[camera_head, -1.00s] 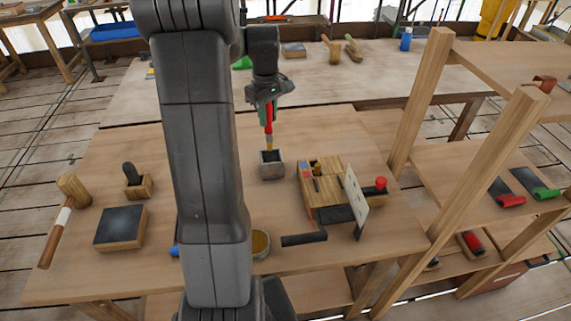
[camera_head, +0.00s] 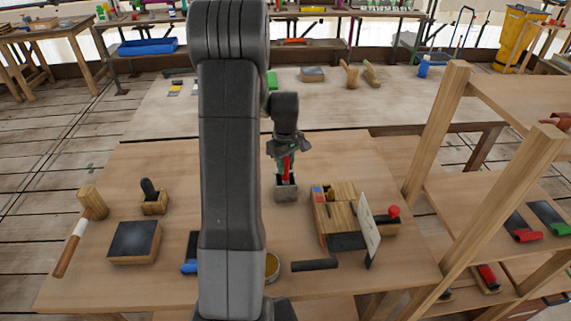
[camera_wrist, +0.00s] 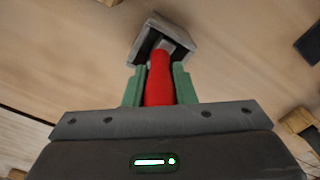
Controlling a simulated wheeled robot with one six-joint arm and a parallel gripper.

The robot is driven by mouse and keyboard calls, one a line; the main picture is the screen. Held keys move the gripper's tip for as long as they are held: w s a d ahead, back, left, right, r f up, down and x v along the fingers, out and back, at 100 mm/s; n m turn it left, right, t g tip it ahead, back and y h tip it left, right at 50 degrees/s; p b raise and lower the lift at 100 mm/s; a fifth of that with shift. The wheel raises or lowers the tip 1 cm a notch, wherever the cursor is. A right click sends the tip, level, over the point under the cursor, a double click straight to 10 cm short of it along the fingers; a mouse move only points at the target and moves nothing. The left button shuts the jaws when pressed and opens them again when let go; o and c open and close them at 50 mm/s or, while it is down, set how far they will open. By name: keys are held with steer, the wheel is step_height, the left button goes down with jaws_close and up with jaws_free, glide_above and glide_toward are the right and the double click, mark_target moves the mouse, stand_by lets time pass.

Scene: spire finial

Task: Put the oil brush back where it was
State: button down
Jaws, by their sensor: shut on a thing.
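The oil brush (camera_head: 286,166) has a red handle and stands upright between the fingers of my gripper (camera_head: 287,152). Its lower end is inside a small grey open box (camera_head: 286,194) on the wooden table, so the bristles are hidden. In the wrist view the red handle of the oil brush (camera_wrist: 160,80) runs between the green fingers of my gripper (camera_wrist: 158,85) into the grey box (camera_wrist: 160,36). My gripper is shut on the handle, just above the box.
A wooden block rack (camera_head: 340,212) with a white card (camera_head: 369,230) stands right of the box. A round tin (camera_head: 272,267) and a dark bar (camera_head: 315,265) lie nearer. A shelf post (camera_head: 435,130) rises at right.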

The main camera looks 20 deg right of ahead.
steer(key=shift+f, duration=0.25)
steer(key=c, duration=1.2)
jaws_free()
steer(key=shift+r, duration=0.1)
step_height(320, 180, up, 12)
steer(key=shift+r+b, duration=0.15)
steer(key=shift+b, duration=0.45)
